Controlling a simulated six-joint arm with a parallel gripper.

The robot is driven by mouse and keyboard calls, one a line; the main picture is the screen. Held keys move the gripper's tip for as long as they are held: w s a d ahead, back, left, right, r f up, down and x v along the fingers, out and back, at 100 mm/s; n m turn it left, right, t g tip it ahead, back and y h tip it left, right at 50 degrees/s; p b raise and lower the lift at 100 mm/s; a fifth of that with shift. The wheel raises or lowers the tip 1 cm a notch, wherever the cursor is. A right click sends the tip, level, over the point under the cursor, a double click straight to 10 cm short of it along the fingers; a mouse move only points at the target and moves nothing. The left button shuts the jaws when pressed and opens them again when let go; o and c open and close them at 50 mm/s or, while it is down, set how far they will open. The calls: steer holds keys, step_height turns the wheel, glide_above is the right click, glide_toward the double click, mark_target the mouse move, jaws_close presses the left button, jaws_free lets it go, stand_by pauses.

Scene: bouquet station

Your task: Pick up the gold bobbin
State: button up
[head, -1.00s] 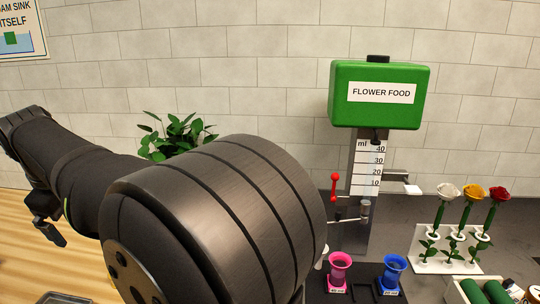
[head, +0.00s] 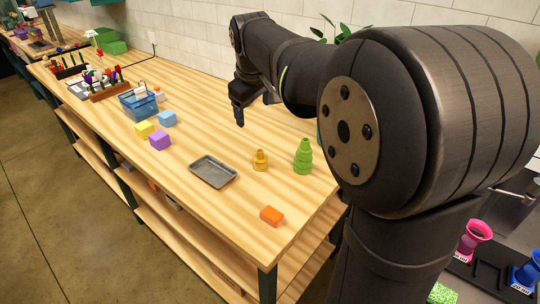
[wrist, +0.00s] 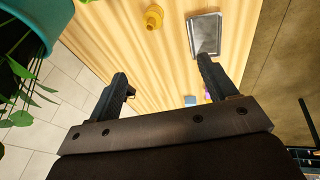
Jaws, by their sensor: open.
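The gold bobbin (head: 260,160) stands upright on the wooden table in the head view, between a grey tray and a green stacked piece. It also shows in the wrist view (wrist: 154,17), near the top, beyond my fingertips. My gripper (head: 239,113) hangs over the table behind and to the left of the bobbin in the head view. In the wrist view my gripper (wrist: 161,75) has its two fingers wide apart with nothing between them. It is apart from the bobbin.
An orange block (head: 271,215) is near the front edge. Purple (head: 160,140), yellow (head: 145,129) and blue (head: 167,118) blocks and a blue basket (head: 139,104) are farther left.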

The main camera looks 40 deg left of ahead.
mark_target(262, 155)
steer(key=w+a+f+m, duration=0.1)
steer(key=w+f, duration=0.1)
steer(key=f, duration=0.4)
steer(key=w+a+f+m+g+y, duration=0.1)
steer(key=w+f, duration=0.2)
steer(key=f, duration=0.4)
steer(key=w+a+f, duration=0.1)
steer(key=w+f, duration=0.2)
steer(key=f, duration=0.4)
steer(key=shift+w+f+m+g, duration=0.1)
steer(key=shift+f+m+g, duration=0.1)
steer(key=shift+m+g, duration=0.15)
steer(key=shift+a+x, duration=0.2)
steer(key=shift+x, duration=1.25)
steer(key=shift+a+x, duration=0.2)
steer(key=shift+x, duration=1.25)
steer(key=shift+r, duration=0.15)
steer(key=c, duration=1)
